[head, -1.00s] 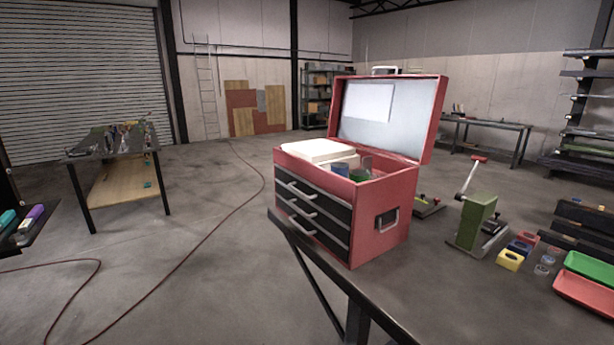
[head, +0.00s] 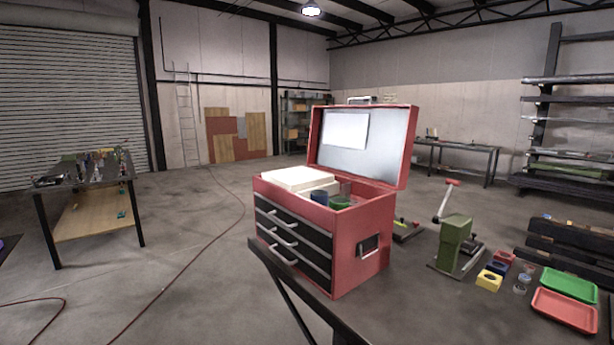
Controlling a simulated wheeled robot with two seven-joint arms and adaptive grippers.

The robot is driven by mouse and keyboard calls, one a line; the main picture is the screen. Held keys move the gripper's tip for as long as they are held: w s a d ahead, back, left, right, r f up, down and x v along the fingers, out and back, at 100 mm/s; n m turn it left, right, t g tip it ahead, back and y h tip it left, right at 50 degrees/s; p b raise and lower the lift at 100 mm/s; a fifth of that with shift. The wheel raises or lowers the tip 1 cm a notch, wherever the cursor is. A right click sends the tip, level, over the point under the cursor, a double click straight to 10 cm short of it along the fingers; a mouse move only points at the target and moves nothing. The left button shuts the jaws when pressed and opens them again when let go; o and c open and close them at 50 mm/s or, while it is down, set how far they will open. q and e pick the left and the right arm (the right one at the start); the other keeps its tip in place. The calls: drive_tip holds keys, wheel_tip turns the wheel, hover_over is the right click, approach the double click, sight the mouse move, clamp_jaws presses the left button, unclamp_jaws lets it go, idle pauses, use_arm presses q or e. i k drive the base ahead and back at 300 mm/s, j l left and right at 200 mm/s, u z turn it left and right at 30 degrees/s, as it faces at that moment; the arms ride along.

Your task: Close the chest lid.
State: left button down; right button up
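A red tool chest (head: 345,245) with black drawers and silver handles stands on the corner of a dark table. Its lid (head: 390,150) is open, tilted up and back, with a white sheet (head: 346,131) on its inner face. In the open top compartment lie a white block (head: 297,178), a blue round item (head: 319,197) and a green round item (head: 341,203). A silver handle (head: 362,99) shows at the top of the lid. Neither of my grippers is in view.
On the dark table (head: 430,310), right of the chest, are a green block device (head: 453,243), small coloured blocks (head: 489,280), a green tray (head: 570,284) and a red tray (head: 565,311). Another table (head: 92,176) stands at the left. Open floor lies between.

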sight(372, 144)
drive_tip(key=i+j+u, duration=0.35)
drive_tip(key=i+j, duration=0.15)
drive_tip(key=i+j+u, duration=0.35)
drive_tip(key=i+j, duration=0.15)
drive_tip(key=i+j+u, duration=0.15)
drive_tip(key=i, duration=0.7)
drive_tip(key=i+z, duration=0.15)
drive_tip(key=i, duration=0.65)
drive_tip(key=i+z, duration=0.2)
drive_tip(key=i, duration=0.6)
drive_tip(key=i+z, duration=0.4)
drive_tip(key=i+j+z, duration=0.2)
drive_tip(key=z, duration=0.15)
drive_tip(key=i+z, duration=0.15)
drive_tip(key=z, duration=0.3)
drive_tip(key=i+j+z, duration=0.1)
drive_tip(key=z, duration=0.35)
drive_tip(key=i+j+z, duration=0.15)
drive_tip(key=z, duration=0.3)
drive_tip(key=i+j+z, duration=0.15)
drive_tip(key=z, duration=0.3)
